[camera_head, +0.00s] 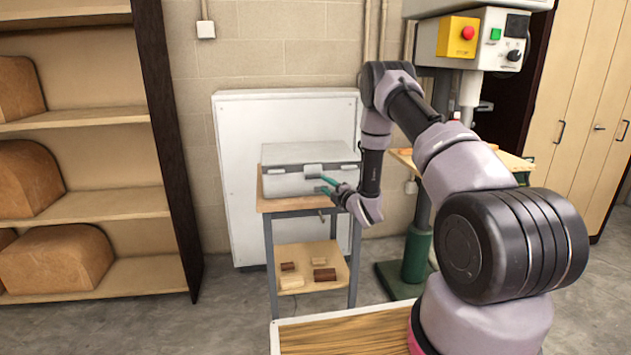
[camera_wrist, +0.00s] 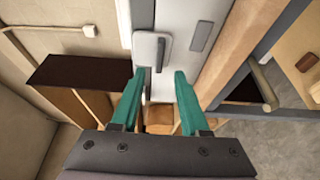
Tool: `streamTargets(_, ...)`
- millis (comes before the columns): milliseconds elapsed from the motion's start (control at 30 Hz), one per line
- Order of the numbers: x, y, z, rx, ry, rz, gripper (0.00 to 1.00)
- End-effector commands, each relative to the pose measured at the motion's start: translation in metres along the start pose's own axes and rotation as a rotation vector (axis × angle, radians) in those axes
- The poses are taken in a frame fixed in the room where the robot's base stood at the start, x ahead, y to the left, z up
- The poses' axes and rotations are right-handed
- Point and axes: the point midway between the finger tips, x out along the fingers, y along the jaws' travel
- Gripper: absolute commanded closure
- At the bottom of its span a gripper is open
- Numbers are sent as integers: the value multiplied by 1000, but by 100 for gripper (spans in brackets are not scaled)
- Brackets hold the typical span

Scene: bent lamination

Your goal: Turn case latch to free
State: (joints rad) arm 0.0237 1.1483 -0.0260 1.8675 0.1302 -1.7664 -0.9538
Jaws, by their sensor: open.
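The grey case (camera_head: 285,182) sits closed on a small wooden-topped stand. Its latch (camera_head: 313,170) is a light grey plate on the front face, near the middle. In the wrist view, the latch (camera_wrist: 144,47) shows as a rounded pale plate with a narrow dark bar along it, on the pale case front. My gripper (camera_head: 322,185) is at the case front, just below and right of the latch. In the wrist view, my gripper's teal fingers (camera_wrist: 164,76) are spread, with nothing held between them. The latch lies just beyond the fingertips; contact cannot be told.
The stand (camera_head: 269,207) has a lower shelf (camera_head: 325,262) with several small blocks. A white panel (camera_head: 240,130) stands behind it. Shelving with brown curved pieces (camera_head: 55,255) is at left. A machine with a red button (camera_head: 467,33) stands at right. Floor left of the stand is clear.

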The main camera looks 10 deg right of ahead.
Motion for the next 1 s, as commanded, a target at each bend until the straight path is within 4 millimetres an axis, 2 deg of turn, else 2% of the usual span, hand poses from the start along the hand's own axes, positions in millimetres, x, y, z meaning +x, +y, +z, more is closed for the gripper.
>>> streamTargets(33,11,0,-2,-1,3,2,55)
streamTargets(200,42,0,-1,0,2,2,55)
streamTargets(333,58,0,-1,2,1,0,55)
streamTargets(500,67,0,0,3,-1,-1,55)
streamTargets(767,68,0,0,3,-1,-1,55)
streamTargets(800,68,0,0,3,-1,-1,70)
streamTargets(867,68,0,0,3,-1,-1,93)
streamTargets(900,68,0,0,3,-1,-1,100)
streamTargets(1000,68,0,0,3,-1,-1,100)
